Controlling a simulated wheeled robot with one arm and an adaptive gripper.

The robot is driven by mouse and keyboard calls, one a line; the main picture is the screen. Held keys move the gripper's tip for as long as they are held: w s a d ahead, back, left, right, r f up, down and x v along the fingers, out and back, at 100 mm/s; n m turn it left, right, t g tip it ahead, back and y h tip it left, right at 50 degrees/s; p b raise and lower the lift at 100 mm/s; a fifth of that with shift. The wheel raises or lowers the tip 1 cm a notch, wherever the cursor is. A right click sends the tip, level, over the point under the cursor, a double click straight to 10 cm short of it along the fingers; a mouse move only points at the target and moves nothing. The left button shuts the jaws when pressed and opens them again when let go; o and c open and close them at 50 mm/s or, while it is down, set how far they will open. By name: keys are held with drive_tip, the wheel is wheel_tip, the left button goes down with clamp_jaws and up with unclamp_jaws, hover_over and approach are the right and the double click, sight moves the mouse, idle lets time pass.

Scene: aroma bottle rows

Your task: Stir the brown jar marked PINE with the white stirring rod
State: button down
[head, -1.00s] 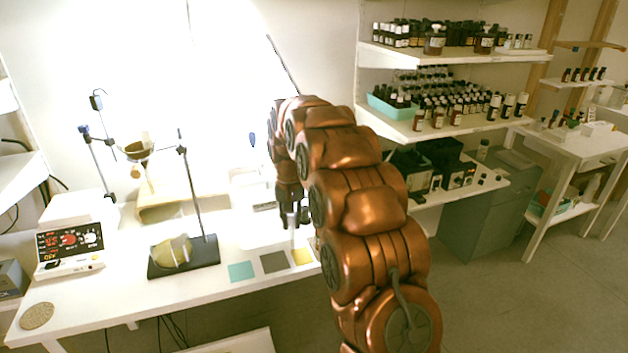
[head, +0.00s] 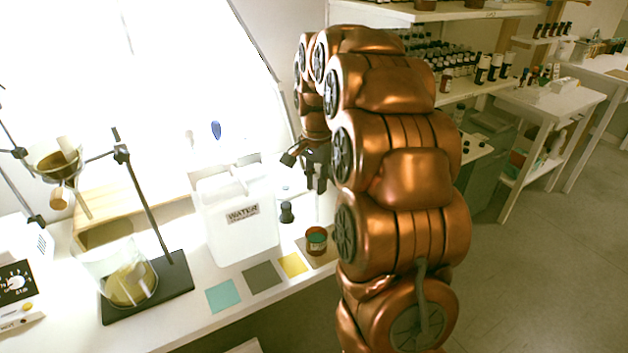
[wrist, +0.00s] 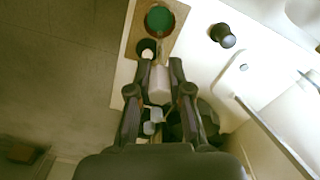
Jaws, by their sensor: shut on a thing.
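The brown jar (head: 316,241) stands upright with a green top surface; no PINE mark is readable. It also shows from above in the wrist view (wrist: 159,19). My gripper (head: 318,178) is above the bench, behind the jar in the head view. In the wrist view my gripper (wrist: 158,72) is shut on a whitish piece (wrist: 159,86), seemingly the white stirring rod seen nearly end-on. A small dark round thing (wrist: 138,47) with a white spot lies between fingertips and jar; I cannot tell whether the rod is in it. The rod's lower end is unclear.
A black-capped small item (head: 287,212) stands left of the jar, near a white WATER jug (head: 240,225). Teal (head: 223,295), grey (head: 262,276) and yellow (head: 293,264) squares line the front edge. A stand with a glass beaker (head: 128,278) is at left.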

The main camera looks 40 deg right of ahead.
sight(317, 212)
drive_tip(key=shift+a+f, duration=0.1)
drive_tip(key=shift+f, duration=0.05)
drive_tip(key=shift+s+f+b, duration=0.1)
drive_tip(key=shift+f+b, duration=0.55)
drive_tip(key=shift+f, duration=0.2)
drive_tip(key=shift+f+b, duration=1.55)
drive_tip(key=shift+f, duration=2.3)
